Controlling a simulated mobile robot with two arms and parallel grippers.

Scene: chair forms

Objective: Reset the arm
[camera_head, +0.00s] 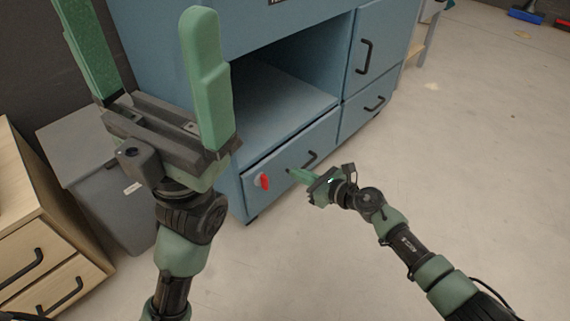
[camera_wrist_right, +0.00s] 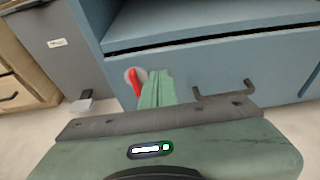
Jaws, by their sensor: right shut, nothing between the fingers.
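My left gripper (camera_head: 138,20) stands large in the left of the head view, fingers up, wide apart, with nothing between them. My right gripper (camera_head: 293,174) is shut and empty in front of the blue cabinet's lower drawer (camera_head: 285,165). Its fingers are pressed together in the right wrist view (camera_wrist_right: 157,90). They point toward the drawer front, between a red handle on a round pale base (camera_head: 264,182) and a black drawer handle. The red handle shows just left of the fingertips in the right wrist view (camera_wrist_right: 134,82). Whether the fingertips touch the drawer cannot be told.
The blue cabinet (camera_head: 240,35) has an open shelf (camera_head: 285,105) above this drawer. A grey bin (camera_head: 125,205) and a wooden drawer unit (camera_head: 25,215) stand at left. The floor (camera_head: 490,170) at right is mostly clear.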

